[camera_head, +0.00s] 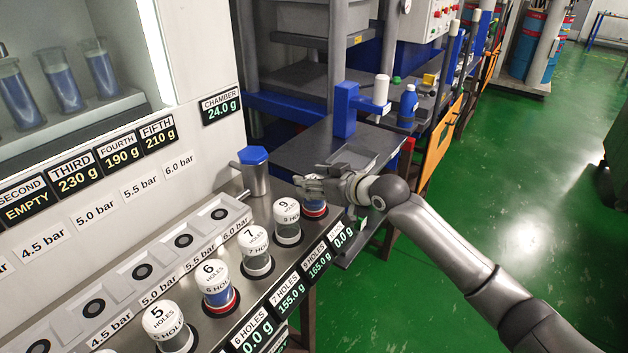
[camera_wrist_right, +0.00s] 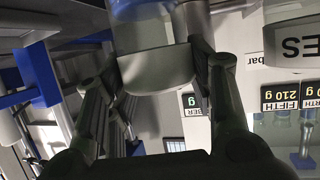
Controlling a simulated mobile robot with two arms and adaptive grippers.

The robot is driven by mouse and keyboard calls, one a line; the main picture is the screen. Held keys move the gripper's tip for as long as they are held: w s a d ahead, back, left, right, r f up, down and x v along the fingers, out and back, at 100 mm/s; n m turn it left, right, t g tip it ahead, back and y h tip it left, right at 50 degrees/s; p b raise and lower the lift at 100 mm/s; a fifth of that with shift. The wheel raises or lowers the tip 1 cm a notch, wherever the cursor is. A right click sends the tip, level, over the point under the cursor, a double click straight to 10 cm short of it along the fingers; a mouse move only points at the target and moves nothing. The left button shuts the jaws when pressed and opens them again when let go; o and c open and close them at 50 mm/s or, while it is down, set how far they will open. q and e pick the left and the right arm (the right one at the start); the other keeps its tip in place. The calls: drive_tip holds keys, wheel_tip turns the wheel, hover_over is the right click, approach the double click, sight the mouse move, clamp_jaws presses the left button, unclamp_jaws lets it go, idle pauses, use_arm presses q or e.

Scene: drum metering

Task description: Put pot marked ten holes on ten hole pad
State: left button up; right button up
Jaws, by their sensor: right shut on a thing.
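My right gripper (camera_head: 318,190) is shut on a small pot (camera_head: 315,209) at the far right end of the metal shelf's row. Its blue body and red lower band show below my fingers. My fingers cover its top, so I cannot read its mark or tell whether it touches the shelf. In the right wrist view the pot's pale grey end (camera_wrist_right: 155,68) is between the two fingers. A scale display reading 0.0 g (camera_head: 343,237) is at the shelf edge beside it; its label is partly covered. My left gripper is not in view.
A white-lidded pot (camera_head: 287,222) stands just left of the held one. Nearer are the 7 HOLES (camera_head: 255,250), 6 HOLES (camera_head: 217,284) and 5 HOLES (camera_head: 166,326) pots. A blue-topped metal post (camera_head: 256,172) stands behind the row. Open green floor (camera_head: 470,200) lies right.

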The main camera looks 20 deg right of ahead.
drive_tip(key=o, duration=1.2)
drive_tip(key=shift+f, duration=0.15)
drive_tip(key=shift+o, duration=0.2)
drive_tip(key=shift+s+d+r, duration=0.1)
drive_tip(key=shift+s+r, duration=0.05)
drive_tip(key=shift+r, duration=0.05)
drive_tip(key=b+v, duration=0.1)
drive_tip(key=v, duration=1)
drive_tip(key=shift+s+r, duration=0.25)
drive_tip(key=shift+d, duration=0.1)
